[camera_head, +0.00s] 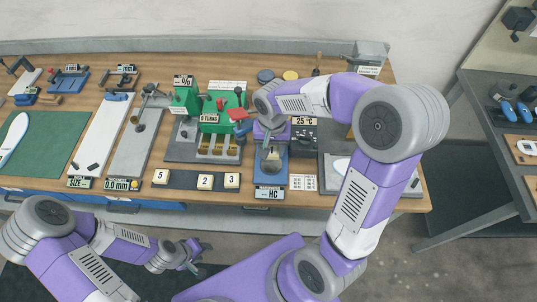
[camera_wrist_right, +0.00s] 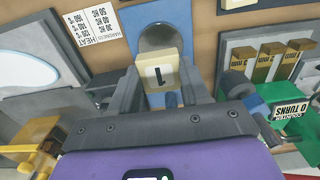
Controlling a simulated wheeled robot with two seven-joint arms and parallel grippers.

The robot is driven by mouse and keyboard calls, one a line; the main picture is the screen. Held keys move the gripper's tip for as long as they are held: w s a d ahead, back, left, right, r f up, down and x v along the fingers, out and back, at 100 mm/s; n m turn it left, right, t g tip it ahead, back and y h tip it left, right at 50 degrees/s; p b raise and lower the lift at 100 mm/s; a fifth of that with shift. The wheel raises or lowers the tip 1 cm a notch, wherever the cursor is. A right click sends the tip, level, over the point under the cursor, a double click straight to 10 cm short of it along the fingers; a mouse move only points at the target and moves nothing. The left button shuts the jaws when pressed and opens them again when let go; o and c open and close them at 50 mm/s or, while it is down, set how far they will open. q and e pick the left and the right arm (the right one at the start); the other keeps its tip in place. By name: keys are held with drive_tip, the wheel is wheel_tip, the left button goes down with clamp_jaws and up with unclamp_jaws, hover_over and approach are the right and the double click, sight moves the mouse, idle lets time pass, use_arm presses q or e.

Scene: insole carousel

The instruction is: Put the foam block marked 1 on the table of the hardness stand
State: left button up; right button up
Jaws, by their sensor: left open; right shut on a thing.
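The foam block marked 1 (camera_wrist_right: 158,68) is cream coloured and sits between the fingers of my right gripper (camera_wrist_right: 160,88), which is shut on it. In the wrist view, the round metal table (camera_wrist_right: 162,37) of the blue hardness stand (camera_wrist_right: 186,12) shows just beyond the block. I cannot tell the height between them. In the head view, the hardness stand (camera_head: 270,176) is at the middle, with my right gripper (camera_head: 270,140) above its back part. The held block is hard to make out there. My left gripper (camera_head: 190,259) is open and empty, in front of the bench.
Blocks marked 5 (camera_head: 160,176), 2 (camera_head: 205,181) and 3 (camera_head: 231,180) sit on a dark strip (camera_head: 182,181) left of the stand. A green machine (camera_head: 222,115) stands behind them. A printed card (camera_head: 303,182) lies right of the stand.

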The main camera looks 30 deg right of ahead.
sight(271, 163)
wheel_tip(271, 163, down, 5)
drive_tip(key=shift+f+b, duration=0.1)
drive_tip(key=shift+b, duration=0.45)
drive_tip(key=shift+f, duration=0.4)
drive_tip(key=shift+f, duration=0.1)
drive_tip(key=o, duration=1.1)
